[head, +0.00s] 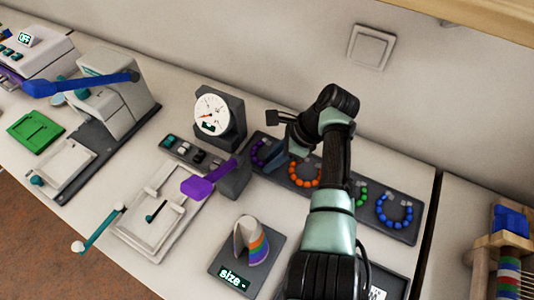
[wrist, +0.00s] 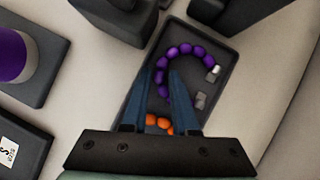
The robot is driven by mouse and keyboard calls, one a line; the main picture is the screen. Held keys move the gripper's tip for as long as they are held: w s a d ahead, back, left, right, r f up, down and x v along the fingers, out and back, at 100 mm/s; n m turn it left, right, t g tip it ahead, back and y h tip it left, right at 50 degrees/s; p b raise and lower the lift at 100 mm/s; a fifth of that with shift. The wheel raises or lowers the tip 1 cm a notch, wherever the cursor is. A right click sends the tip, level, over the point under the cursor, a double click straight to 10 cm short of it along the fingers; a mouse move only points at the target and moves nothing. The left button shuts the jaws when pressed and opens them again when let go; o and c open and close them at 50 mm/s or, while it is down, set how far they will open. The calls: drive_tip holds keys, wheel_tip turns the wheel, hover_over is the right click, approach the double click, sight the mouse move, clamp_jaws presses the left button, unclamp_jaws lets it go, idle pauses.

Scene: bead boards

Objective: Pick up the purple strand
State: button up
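The purple strand (wrist: 188,50) is a curved, open ring of round purple beads on the dark bead board (wrist: 222,66), with small grey end pieces. In the head view, part of the purple strand (head: 257,155) shows at the board's left end, beside my gripper, which partly hides it. My gripper (wrist: 168,75) has two blue fingers, parted, with nothing held. In the wrist view its tips overlap the strand's left side, and some purple beads show between the fingers. I cannot tell whether the fingers touch the beads.
The orange strand (head: 305,172) lies just right of the purple one; green (head: 360,195) and blue (head: 394,211) strands lie farther right. A dial gauge (head: 212,114) stands left of the board.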

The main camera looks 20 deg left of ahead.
drive_tip(key=shift+a+f, duration=0.1)
drive_tip(key=shift+f, duration=0.1)
clamp_jaws()
